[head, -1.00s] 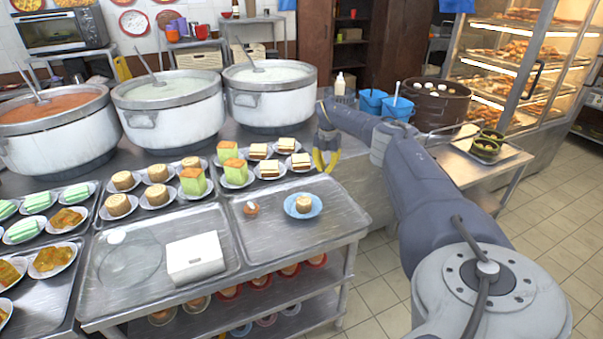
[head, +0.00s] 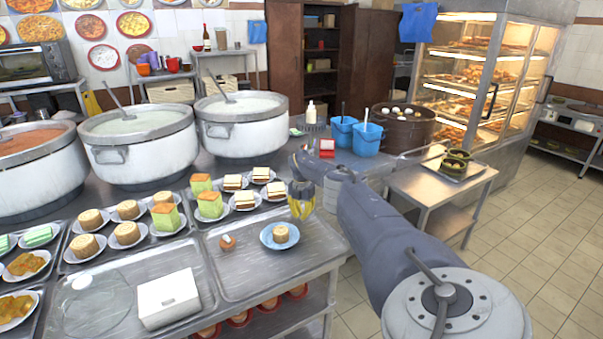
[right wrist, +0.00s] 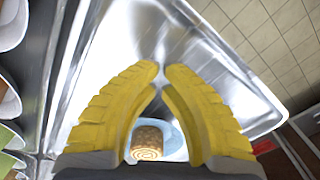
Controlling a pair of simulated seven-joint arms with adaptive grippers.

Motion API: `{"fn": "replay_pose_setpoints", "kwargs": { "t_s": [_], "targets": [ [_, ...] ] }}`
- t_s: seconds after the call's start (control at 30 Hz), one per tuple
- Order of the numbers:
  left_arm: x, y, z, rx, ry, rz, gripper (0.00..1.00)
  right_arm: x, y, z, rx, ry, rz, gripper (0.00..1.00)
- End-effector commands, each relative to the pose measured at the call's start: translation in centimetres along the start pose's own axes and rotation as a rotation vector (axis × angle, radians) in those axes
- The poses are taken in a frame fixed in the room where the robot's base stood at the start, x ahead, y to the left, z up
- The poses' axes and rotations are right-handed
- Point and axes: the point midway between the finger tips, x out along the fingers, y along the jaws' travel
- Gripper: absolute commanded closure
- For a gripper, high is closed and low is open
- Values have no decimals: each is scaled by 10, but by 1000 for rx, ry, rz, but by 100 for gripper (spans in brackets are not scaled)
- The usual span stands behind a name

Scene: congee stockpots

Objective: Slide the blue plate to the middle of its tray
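The blue plate (head: 268,241) carries a round tan cake (head: 281,234) and sits on the right-hand metal tray (head: 243,284), a little toward its back right. My right gripper (head: 301,212) hangs pointing down just behind and right of the plate. Its yellow fingers are brought almost tip to tip with nothing held between them. In the right wrist view, the blue plate (right wrist: 174,137) and cake show through the arch between the fingers (right wrist: 161,70), partly covered by them. I cannot tell whether the fingers touch the plate. My left gripper is out of view.
A small brown item (head: 227,243) with a white top sits left of the plate on the same tray. A white box (head: 168,298) and a clear lid (head: 97,304) lie on the neighbouring tray. Plates of cakes and sandwiches stand behind. The tray's front is bare.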

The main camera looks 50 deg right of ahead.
Motion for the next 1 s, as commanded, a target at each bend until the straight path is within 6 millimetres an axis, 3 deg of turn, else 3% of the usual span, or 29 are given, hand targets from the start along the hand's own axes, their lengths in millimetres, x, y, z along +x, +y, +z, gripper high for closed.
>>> {"fn": "replay_pose_setpoints", "kwargs": {
  "t_s": [0.17, 1.0],
  "targets": [
    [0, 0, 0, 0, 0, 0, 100, 12, 0, -1, 1, 0, 0, 100],
    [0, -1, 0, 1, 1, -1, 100, 11, 0, -34, -2, 1, 0, 100]
  ]
}}
